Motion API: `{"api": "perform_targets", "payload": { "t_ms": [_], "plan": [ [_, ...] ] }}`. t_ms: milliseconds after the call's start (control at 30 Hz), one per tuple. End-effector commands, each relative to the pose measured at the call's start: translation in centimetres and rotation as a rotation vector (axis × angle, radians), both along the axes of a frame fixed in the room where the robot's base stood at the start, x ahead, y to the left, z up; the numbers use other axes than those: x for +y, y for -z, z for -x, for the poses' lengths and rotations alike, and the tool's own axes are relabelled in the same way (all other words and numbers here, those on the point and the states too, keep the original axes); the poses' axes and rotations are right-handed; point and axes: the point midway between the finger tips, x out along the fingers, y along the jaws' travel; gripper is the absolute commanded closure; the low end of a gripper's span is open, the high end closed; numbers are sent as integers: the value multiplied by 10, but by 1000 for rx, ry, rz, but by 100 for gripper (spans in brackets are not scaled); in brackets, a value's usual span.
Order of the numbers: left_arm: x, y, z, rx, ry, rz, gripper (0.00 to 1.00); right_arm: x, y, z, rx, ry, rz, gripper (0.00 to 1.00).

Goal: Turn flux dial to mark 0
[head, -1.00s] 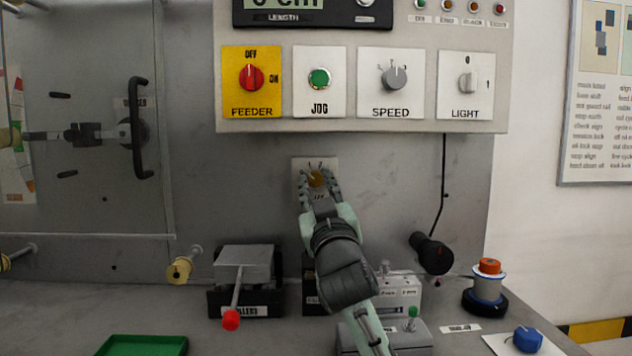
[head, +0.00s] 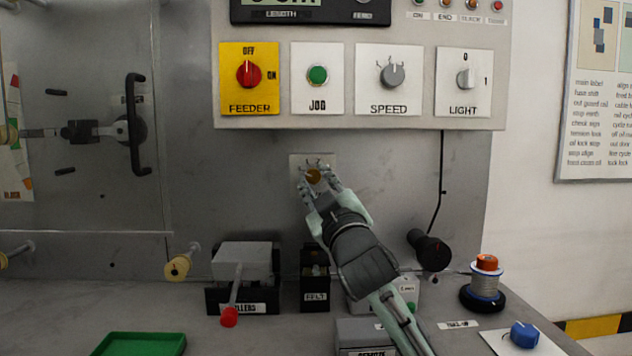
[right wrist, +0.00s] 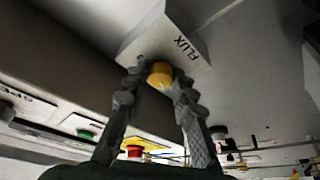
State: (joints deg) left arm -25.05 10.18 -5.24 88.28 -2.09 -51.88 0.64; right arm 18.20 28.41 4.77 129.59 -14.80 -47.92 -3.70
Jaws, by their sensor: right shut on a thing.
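The flux dial (head: 313,176) is a small orange-yellow knob on a light square plate, low on the grey panel under the control box. The right wrist view shows the same knob (right wrist: 160,72) beside the word FLUX on its plate (right wrist: 186,46). My right gripper (head: 319,185) reaches up from the lower right, with one finger on each side of the knob, shut on it. The fingers cover part of the plate and its marks. I cannot read which mark the dial points to. My left gripper is not in view.
Above are the feeder knob (head: 249,74), jog button (head: 318,75), speed knob (head: 392,75) and light knob (head: 466,78). Below stand a red-tipped lever (head: 230,317), a black box labelled BELT (head: 315,292) and a wire spool (head: 484,286). A green tray (head: 140,344) lies front left.

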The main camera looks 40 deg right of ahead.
Motion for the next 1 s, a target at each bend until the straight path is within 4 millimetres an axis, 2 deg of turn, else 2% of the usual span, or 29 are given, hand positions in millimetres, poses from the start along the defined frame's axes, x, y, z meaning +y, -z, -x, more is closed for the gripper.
{"api": "perform_targets", "payload": {
  "t_ms": [100, 133, 300, 667, 1000],
  "plan": [
    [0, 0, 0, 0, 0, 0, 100, 0, 2, 0, 4, 1, 0, 100],
    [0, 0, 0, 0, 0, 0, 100, 0, 2, 0, 4, 1, 0, 73],
    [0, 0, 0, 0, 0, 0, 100, 0, 1, 0, 2, 0, -1, 54],
    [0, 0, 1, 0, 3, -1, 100, 3, 3, 6, 1, -1, -1, 54],
    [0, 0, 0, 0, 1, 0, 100, 18, 21, 55, 3, 0, -2, 54]
  ]
}}
